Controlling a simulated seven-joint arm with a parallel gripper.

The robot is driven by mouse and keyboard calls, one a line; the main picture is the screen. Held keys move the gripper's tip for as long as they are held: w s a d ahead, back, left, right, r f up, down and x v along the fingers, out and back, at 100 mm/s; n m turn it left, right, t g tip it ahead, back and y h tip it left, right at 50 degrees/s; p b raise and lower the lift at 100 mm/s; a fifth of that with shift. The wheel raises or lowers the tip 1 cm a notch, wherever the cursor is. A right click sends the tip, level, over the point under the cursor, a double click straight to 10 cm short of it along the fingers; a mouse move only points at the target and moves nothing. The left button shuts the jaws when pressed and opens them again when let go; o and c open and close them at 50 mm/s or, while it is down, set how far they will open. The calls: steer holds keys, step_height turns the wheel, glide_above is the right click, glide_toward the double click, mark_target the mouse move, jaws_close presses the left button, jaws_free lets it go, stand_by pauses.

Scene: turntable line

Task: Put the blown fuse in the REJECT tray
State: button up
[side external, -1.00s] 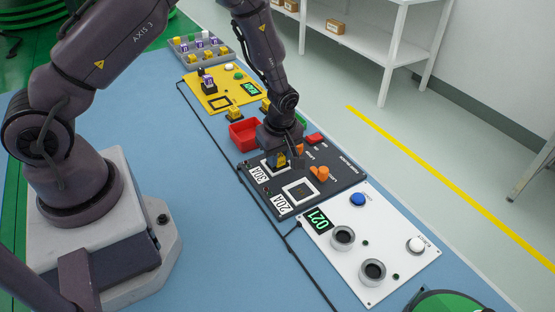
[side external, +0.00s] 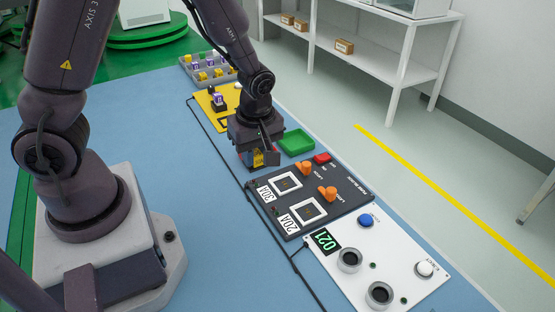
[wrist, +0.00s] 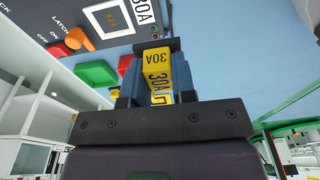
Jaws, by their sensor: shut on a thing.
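My gripper (side external: 258,160) is shut on a yellow 30A fuse (wrist: 155,68), which shows between the fingers in the wrist view. In the side view, the fuse (side external: 259,158) hangs below the gripper, clear of the fuse panel (side external: 330,205). The 30A socket (side external: 285,183) on that panel is empty. A red tray (wrist: 125,65) shows only in part beside a finger in the wrist view; in the side view the gripper mostly hides it. No REJECT label is readable. Whether the fuse is over the red tray I cannot tell.
A green tray (side external: 296,142) lies right of the gripper. The panel has orange latch levers (side external: 327,193) and a red switch (side external: 322,158). A yellow board (side external: 213,103) and a grey rack of fuses (side external: 206,70) stand behind. A white panel (side external: 375,262) is in front.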

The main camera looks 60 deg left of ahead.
steer(key=s+a+r+n, duration=0.1)
steer(key=s+a+r, duration=0.1)
steer(key=s, duration=0.4)
steer(key=shift+w+a+f+m, duration=0.5)
steer(key=shift+w+a+f, duration=2)
steer(key=shift+w+a, duration=3.7)
steer(key=shift+w+d+f, duration=0.1)
steer(key=shift+d+f, duration=0.05)
steer(key=shift+f, duration=1.7)
steer(key=shift+w+d+f, duration=0.1)
steer(key=shift+f, duration=1.75)
